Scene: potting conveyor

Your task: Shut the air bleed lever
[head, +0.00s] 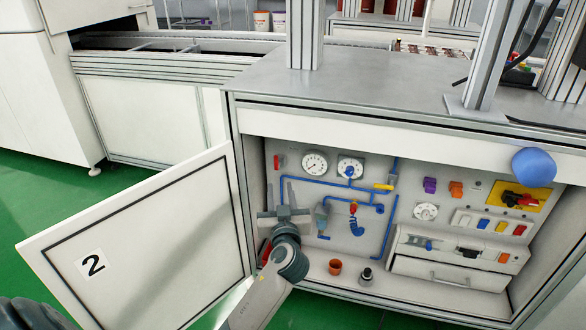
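Several small levers and valves are on the back panel of the open cabinet. A yellow lever (383,187) lies roughly level on the blue pipe (325,181). A red handle (277,162) is at the panel's upper left. A small red and yellow valve (354,207) sits above a coiled blue hose (356,226). I cannot tell which one is the air bleed lever. My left gripper (287,194) is in front of the panel's left part, below the red handle and left of the yellow lever. Its two fingers point up, apart, with nothing seen between them. My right gripper is not in view.
The cabinet door (150,245), marked 2, stands open to the left. A brown cup (335,267) and a dark fitting (366,275) stand on the cabinet floor. A drawer unit (450,272) fills the lower right.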

